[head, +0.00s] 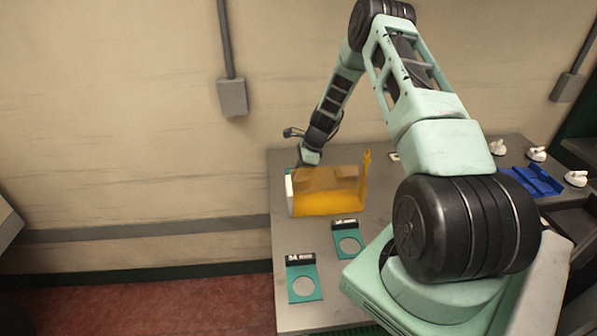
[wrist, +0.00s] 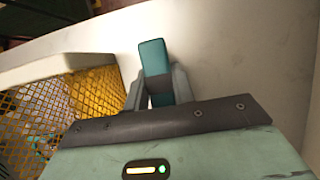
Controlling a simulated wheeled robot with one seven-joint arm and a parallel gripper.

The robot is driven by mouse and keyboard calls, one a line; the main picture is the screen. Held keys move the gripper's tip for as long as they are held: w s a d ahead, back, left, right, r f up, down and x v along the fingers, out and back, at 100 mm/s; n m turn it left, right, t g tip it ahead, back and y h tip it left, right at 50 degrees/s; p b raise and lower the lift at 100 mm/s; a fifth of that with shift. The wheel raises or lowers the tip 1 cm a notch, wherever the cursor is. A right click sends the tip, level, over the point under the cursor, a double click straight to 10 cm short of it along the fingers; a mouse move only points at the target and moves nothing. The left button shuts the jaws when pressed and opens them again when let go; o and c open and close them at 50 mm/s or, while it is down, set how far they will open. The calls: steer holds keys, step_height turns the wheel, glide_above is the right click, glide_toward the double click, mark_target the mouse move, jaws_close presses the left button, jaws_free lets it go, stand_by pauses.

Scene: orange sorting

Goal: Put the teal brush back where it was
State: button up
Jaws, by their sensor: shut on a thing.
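In the wrist view the teal brush (wrist: 154,58) shows as a teal block standing between the two grey fingers of my gripper (wrist: 158,90), which are shut on it. Its lower part is hidden by the fingers and my gripper body. In the head view my gripper (head: 308,160) is at the far left of the table, beside the back of a yellow-orange mesh crate (head: 330,203). The brush cannot be made out clearly there. I cannot tell whether the brush touches the table.
The crate's pale side wall (wrist: 60,65) is close on the left in the wrist view. Two teal plates with round pale centres, one in front (head: 305,271) and one nearer the crate (head: 342,225), lie on the grey table (head: 325,316). A blue rack (head: 532,181) and white pieces stand right.

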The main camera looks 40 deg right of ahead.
steer(key=shift+f+b, duration=0.5)
steer(key=shift+f, duration=0.1)
stand_by(0.7)
steer(key=o, duration=1.5)
steer(key=shift+r+p, duration=2.55)
steer(key=shift+r, duration=1.45)
